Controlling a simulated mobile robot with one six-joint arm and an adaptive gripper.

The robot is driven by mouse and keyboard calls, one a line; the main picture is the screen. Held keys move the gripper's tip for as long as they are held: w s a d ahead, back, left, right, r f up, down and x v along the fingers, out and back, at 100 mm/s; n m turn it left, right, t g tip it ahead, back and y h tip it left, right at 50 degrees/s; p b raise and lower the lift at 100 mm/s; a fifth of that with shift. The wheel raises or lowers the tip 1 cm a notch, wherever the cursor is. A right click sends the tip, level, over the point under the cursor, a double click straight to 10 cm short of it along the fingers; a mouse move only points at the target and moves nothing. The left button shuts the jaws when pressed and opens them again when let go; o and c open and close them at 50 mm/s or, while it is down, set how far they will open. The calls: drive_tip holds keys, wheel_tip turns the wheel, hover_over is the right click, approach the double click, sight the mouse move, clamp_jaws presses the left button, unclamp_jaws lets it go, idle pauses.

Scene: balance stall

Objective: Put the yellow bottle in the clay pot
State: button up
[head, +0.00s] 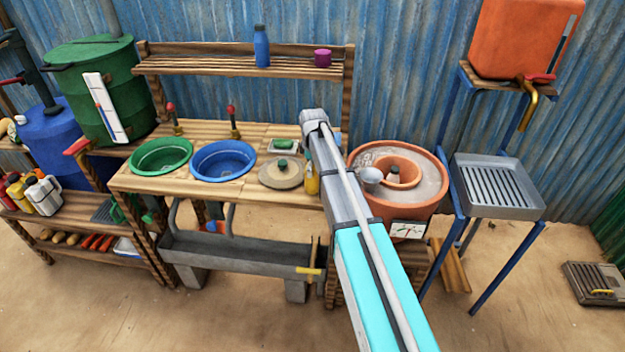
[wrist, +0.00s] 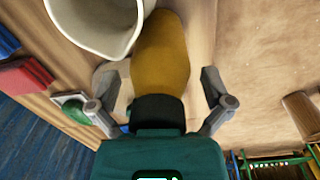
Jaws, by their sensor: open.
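The yellow bottle (head: 311,182) stands at the right end of the wooden counter, partly behind my arm in the head view. In the wrist view the bottle (wrist: 162,55) has a dark cap and lies between the spread fingers of my gripper (wrist: 162,88), which is open; gaps show beside the bottle. The head view hides the fingertips behind my arm. The clay pot (head: 375,208) stands right of the counter, a wide orange pot with sand around an inner clay pot (head: 410,176). A small pale item sits inside the inner pot.
Blue (head: 223,162) and green (head: 161,157) basins sit further left. A pale round-rimmed vessel (wrist: 115,40) is beside the bottle in the wrist view. A metal rack (head: 498,187) stands right.

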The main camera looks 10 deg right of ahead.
idle(0.5)
drive_tip(key=c, duration=1.2)
drive_tip(key=shift+o, duration=0.2)
drive_tip(key=shift+r, duration=0.2)
wheel_tip(320, 180, up, 2)
drive_tip(key=p, duration=0.2)
drive_tip(key=shift+r+p, duration=0.1)
drive_tip(key=shift+p, duration=0.25)
drive_tip(key=s+r+p, duration=1)
drive_tip(key=s, duration=0.4)
drive_tip(key=shift+d+r, duration=0.25)
